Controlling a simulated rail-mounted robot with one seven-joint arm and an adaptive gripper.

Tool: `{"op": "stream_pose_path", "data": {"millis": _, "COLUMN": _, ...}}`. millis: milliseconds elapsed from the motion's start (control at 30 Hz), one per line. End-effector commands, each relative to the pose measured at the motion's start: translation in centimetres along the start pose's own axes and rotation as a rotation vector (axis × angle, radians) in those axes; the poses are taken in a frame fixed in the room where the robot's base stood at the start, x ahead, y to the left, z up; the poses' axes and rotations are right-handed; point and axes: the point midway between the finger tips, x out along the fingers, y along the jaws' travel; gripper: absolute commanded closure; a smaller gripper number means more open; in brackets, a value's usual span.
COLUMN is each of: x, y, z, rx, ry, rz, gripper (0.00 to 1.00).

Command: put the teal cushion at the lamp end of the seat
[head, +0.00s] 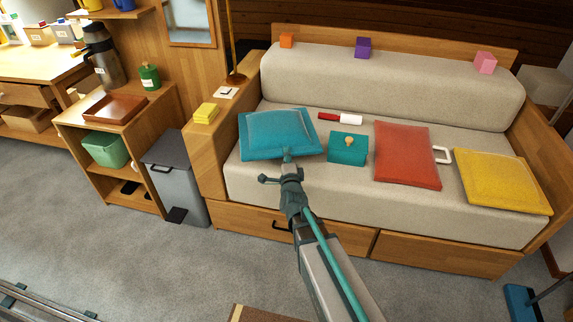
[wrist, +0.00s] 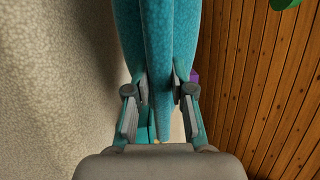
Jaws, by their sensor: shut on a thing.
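The teal cushion (head: 278,134) is at the left end of the seat (head: 345,192), the end by the lamp (head: 235,78). My gripper (head: 288,158) is shut on the cushion's near edge. In the wrist view the teal cushion (wrist: 158,50) stands edge-on between the fingers of my gripper (wrist: 160,95), which pinch it from both sides. The cushion appears flat or slightly tilted over the seat. I cannot tell whether its underside touches the seat.
A teal box with a round knob (head: 347,148) stands close right of the cushion. A red cushion (head: 407,155), a yellow cushion (head: 502,180) and a red-and-white object (head: 340,119) also lie on the seat. The wooden left armrest (head: 205,150) carries yellow blocks (head: 206,113).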

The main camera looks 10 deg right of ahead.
Motion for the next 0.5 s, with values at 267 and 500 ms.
{"op": "stream_pose_path", "data": {"millis": 267, "x": 1.7, "y": 3.1, "z": -0.1, "rx": -0.001, "ry": 0.001, "rz": 0.0, "gripper": 1.0}}
{"op": "stream_pose_path", "data": {"millis": 500, "x": 1.4, "y": 4.9, "z": -0.1, "rx": 0.0, "ry": 0.001, "rz": -0.003, "gripper": 1.0}}
